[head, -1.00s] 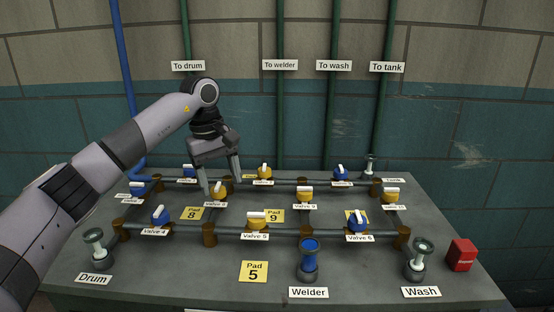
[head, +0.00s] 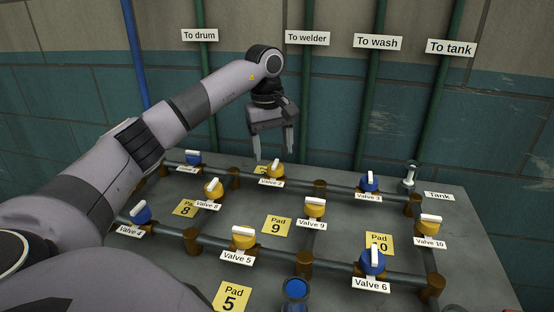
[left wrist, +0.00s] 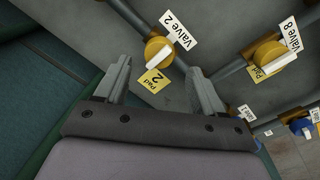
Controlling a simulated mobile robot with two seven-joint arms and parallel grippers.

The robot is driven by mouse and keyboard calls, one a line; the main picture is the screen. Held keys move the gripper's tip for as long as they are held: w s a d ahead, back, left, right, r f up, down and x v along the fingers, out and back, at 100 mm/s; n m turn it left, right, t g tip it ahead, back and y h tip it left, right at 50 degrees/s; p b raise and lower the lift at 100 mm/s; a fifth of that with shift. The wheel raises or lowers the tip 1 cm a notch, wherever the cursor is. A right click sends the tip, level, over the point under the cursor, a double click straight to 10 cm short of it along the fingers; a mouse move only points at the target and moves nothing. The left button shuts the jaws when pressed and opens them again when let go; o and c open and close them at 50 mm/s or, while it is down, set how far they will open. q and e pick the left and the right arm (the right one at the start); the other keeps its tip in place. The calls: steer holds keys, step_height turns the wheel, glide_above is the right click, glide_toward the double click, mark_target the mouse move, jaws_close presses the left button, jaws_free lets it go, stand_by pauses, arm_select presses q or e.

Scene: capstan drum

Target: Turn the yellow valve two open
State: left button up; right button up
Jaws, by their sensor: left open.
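The yellow valve two (head: 274,171) sits on the back pipe of the bench, labelled "Valve 2", with a white bar handle on top. In the left wrist view valve two (left wrist: 158,51) lies just beyond the fingers, its white handle slanting. A yellow "Pad 2" card (left wrist: 153,81) lies beside it there. My left gripper (head: 273,155) is open and empty, pointing down above and around the area of valve two in the head view. In the left wrist view its two fingertips (left wrist: 158,72) are apart, with the valve between and ahead of them, not gripped. My right gripper is not in view.
Other valves stand close by: blue valve 3 (head: 369,181), yellow valve 8 (head: 213,188), yellow valve 9 (head: 315,207) and yellow valve 5 (head: 243,237). Pipes link them across the grey bench. The wall with green pipes (head: 301,90) rises close behind.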

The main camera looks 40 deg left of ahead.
mark_target(274, 162)
arm_select(q)
steer(key=shift+w+d+f, duration=0.1)
steer(key=shift+f, duration=0.95)
steer(key=shift+w+f, duration=0.1)
steer(key=shift+f, duration=0.9)
steer(key=c, duration=1.1)
steer(key=shift+o, duration=0.2)
